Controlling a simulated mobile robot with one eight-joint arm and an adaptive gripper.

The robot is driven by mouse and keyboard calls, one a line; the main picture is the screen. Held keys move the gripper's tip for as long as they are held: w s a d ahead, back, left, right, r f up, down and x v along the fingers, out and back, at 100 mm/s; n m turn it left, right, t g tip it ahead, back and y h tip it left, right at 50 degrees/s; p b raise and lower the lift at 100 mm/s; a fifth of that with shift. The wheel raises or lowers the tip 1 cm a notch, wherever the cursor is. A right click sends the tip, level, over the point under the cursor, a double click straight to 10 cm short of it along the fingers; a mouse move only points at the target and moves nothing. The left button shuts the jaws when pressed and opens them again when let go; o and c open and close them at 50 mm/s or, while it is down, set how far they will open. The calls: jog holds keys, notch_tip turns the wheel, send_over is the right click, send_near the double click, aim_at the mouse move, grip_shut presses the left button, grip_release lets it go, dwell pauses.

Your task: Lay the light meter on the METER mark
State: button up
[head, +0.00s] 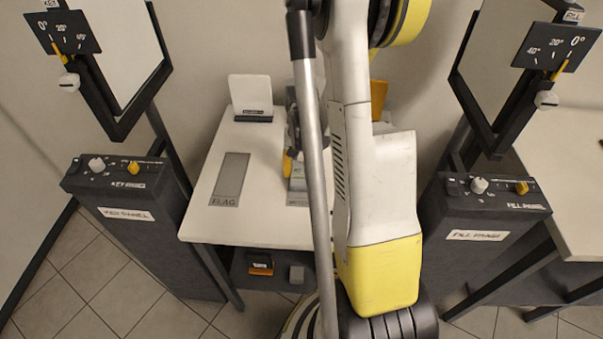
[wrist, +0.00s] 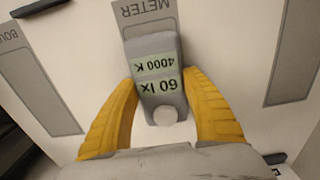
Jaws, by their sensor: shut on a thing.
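The light meter (wrist: 157,78) is a grey slab with a pale green display reading 60 lx and 4000 K and a round white knob at its near end. My gripper (wrist: 162,88) has its yellow fingers shut on its sides. The grey METER mark (wrist: 150,9) shows beyond the meter's far end, its lettering upside down in the wrist view. The meter covers part of the mark; I cannot tell if they touch. In the head view, the meter (head: 298,180) shows partly beside my arm, above the METER mark (head: 297,200); my gripper (head: 289,165) is mostly hidden.
The white table (head: 212,220) also bears a grey FLAG mark (head: 230,178) and a white upright card (head: 250,95) at the back left. An orange object (head: 379,98) stands behind my arm. Panel stands (head: 130,190) and (head: 485,210) flank the table.

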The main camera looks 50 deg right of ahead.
aim_at(301, 170)
jog(key=shift+f, duration=0.2)
jog(key=o, duration=1.3)
jog(key=shift+c, duration=0.2)
jog(key=shift+r, duration=0.1)
notch_tip(301, 170, up, 12)
jog(key=p, duration=0.5)
jog(key=s+a+r+n+t, duration=0.2)
jog(key=a+r+n, duration=0.3)
jog(key=a, duration=0.7)
jog(key=s+a+r+n+t, duration=0.3)
jog(key=a+r+n+t, duration=0.2)
jog(key=a+r, duration=0.5)
jog(key=shift+s+a, duration=0.25)
jog(key=shift+a, duration=1.5)
